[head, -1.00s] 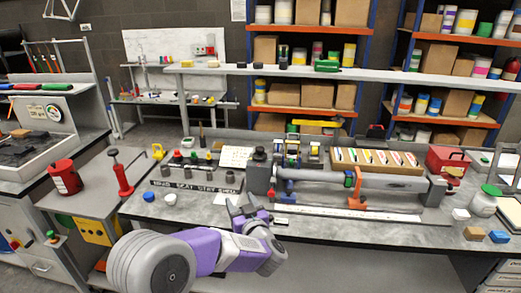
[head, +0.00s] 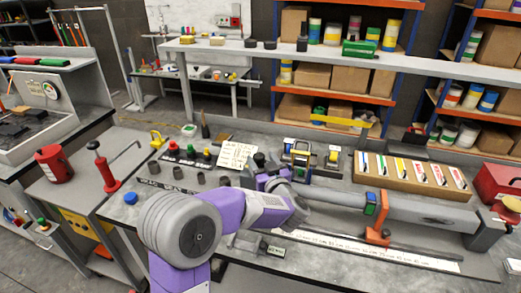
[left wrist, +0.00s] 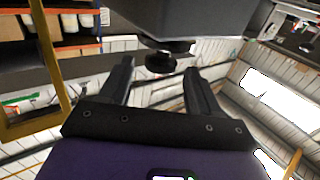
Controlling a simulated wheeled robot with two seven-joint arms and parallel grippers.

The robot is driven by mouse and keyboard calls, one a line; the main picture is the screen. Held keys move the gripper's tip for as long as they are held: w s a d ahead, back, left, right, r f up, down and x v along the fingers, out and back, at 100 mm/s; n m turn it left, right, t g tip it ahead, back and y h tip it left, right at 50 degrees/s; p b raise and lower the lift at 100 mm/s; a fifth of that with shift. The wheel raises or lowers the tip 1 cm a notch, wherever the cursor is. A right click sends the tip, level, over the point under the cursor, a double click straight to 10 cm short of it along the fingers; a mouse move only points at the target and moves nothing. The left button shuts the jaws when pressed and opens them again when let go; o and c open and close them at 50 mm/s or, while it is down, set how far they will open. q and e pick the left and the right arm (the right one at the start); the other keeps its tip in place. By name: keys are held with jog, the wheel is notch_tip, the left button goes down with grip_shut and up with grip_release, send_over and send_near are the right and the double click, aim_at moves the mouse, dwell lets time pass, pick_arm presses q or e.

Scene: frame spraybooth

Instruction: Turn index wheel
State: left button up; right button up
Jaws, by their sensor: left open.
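The fixture's grey headstock block (left wrist: 185,12) fills the top of the left wrist view. A small round black wheel or knob (left wrist: 165,58) sticks out from it; I take this as the index wheel but cannot be sure. My left gripper (left wrist: 158,67) is open, its two dark fingers apart with the black knob between their tips in the picture. I cannot tell whether they touch it. In the head view the left gripper (head: 262,176) is at the headstock, at the left end of the clamped grey tube (head: 345,203), and my arm hides much of that block. My right gripper is not in view.
The grey workbench (head: 345,258) holds a cardboard tray of coloured strips (head: 412,178), an orange clamp (head: 377,232), a long white ruler (head: 350,248) and several small dark cylinders. A red pump (head: 103,168) and red bucket (head: 53,163) stand at the left.

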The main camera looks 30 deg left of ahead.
pick_arm(q)
jog(key=shift+x, duration=2.45)
jog(key=c, duration=1)
